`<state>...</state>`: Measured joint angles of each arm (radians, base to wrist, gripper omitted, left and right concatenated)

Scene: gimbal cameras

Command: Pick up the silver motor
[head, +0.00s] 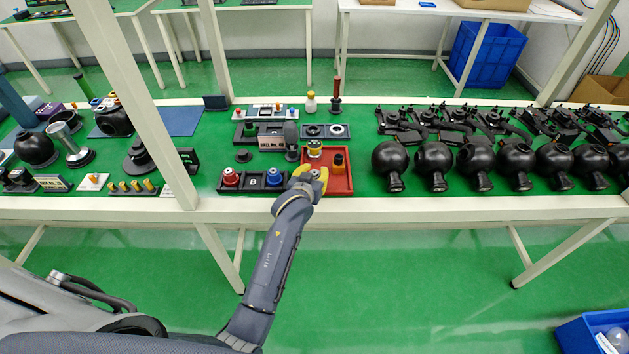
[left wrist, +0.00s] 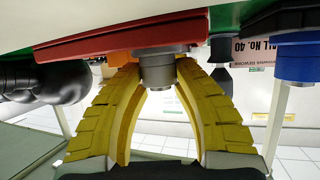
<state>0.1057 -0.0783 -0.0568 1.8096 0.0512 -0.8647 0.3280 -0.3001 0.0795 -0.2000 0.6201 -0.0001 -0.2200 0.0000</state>
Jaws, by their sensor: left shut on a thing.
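The silver motor (left wrist: 160,70) is a short grey metal cylinder, seen between the two yellow fingers in the left wrist view. My left gripper (head: 310,176) reaches over the table's front edge to the left front corner of the red tray (head: 343,190). It is shut on the silver motor, with a yellow finger (left wrist: 213,105) on either side of it. In the head view the gripper mostly hides the motor. In the wrist view the motor shows against the red tray; I cannot tell whether it touches it. My right gripper is not in view.
A black holder with a red part (head: 231,177) and a blue part (head: 274,177) stands just left of the gripper. A black-and-orange part (head: 339,163) is in the tray. Several black spheres (head: 390,160) line the right side. Bare green tabletop (head: 362,182) lies between.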

